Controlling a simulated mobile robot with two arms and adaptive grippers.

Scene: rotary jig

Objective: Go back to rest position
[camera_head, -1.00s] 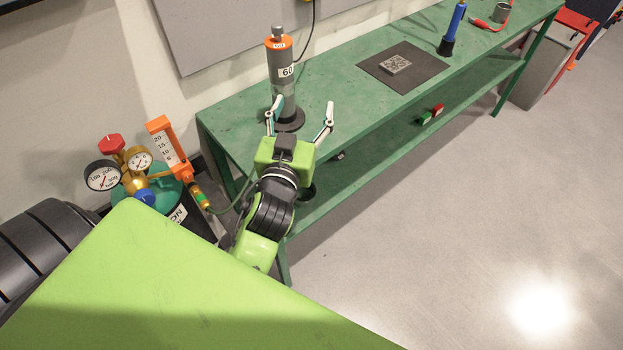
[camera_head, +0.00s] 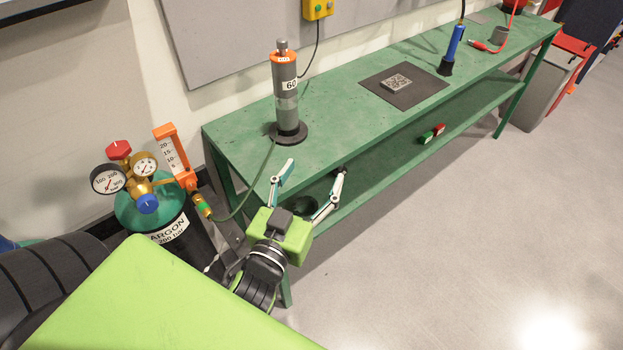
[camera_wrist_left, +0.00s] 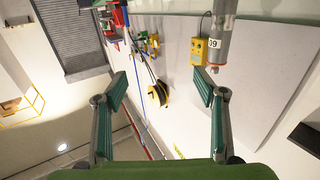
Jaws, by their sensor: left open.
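My left gripper (camera_head: 313,183) is open and empty in the head view, at the near left edge of the green table. Its fingers are spread wide, with nothing between them. In the left wrist view its two fingers (camera_wrist_left: 167,92) also stand apart. A grey cylinder (camera_head: 285,92) with an orange band and a "60" label stands upright on a round black base on the table, beyond and apart from the gripper. Its upper part shows at the top of the left wrist view (camera_wrist_left: 220,38). My right gripper is not in view.
The green table (camera_head: 340,110) carries a dark mat (camera_head: 420,91) with a patterned plate and a blue tool (camera_head: 453,48). A green argon bottle (camera_head: 170,222) with gauges stands left of the table. The floor at right is clear.

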